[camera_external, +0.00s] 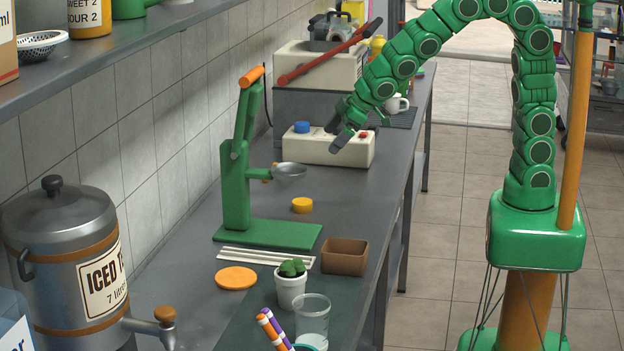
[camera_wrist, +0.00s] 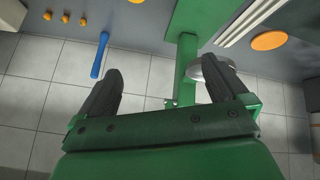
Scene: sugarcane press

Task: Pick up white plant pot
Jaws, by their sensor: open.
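The white plant pot (camera_external: 291,289) holds a small green plant (camera_external: 292,268) and stands upright on the counter's dark mat, at the lower middle of the outside view. I do not make it out in the wrist view. My gripper (camera_external: 341,132) is over the far part of the counter, in front of the white box with blue and red knobs, well beyond the pot. In the wrist view, the two dark fingers of my gripper (camera_wrist: 165,92) are spread wide with nothing held between them.
An orange disc (camera_external: 236,278) lies left. The tall green press (camera_external: 240,170) and a white control box (camera_external: 315,150) stand farther back.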

